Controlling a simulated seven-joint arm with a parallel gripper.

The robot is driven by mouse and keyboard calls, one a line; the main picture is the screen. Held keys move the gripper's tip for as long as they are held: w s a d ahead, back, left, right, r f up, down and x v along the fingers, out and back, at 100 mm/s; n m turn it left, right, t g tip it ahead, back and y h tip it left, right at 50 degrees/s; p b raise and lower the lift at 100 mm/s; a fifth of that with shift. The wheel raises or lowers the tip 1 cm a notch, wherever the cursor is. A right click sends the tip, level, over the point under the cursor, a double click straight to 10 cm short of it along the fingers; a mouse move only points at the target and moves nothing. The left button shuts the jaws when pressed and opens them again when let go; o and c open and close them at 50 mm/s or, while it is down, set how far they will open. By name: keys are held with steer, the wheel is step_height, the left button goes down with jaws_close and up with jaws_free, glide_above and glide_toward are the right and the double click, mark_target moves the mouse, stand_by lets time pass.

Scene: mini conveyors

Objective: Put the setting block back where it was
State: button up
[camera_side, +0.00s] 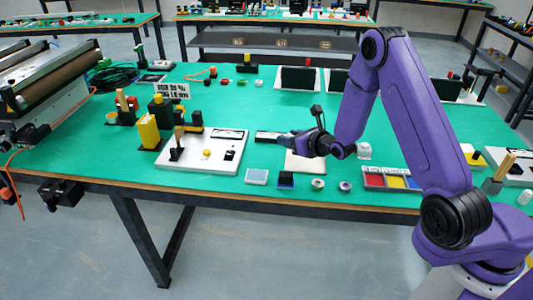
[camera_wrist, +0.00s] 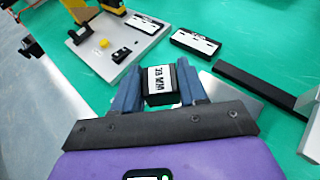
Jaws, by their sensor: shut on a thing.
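My gripper (camera_wrist: 160,92) is shut on a small black block with a white printed label, the setting block (camera_wrist: 160,84), seen between the blue fingers in the wrist view. The label's print is too small to read surely. In the side view my gripper (camera_side: 288,139) is above the green table, and the block is hard to make out there. The white control panel (camera_side: 198,165), with a yellow button (camera_side: 207,153) and black fittings, lies to its left. The panel also shows at upper left in the wrist view (camera_wrist: 92,60).
A pale plate (camera_side: 305,163) lies below my gripper. Small pads and rolls (camera_side: 286,180) line the front edge, with a coloured tray (camera_side: 390,180) to the right. A long black bar (camera_wrist: 258,88) is right of the block.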

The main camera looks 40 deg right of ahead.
steer(key=x, duration=0.8)
glide_above(266, 157)
steer(key=f, duration=0.5)
steer(key=shift+s+f, duration=0.2)
steer(key=shift+f, duration=0.1)
steer(key=shift+w+f, duration=0.15)
steer(key=shift+f, duration=1.5)
steer(key=o, duration=1.2)
steer(key=shift+f, duration=0.15)
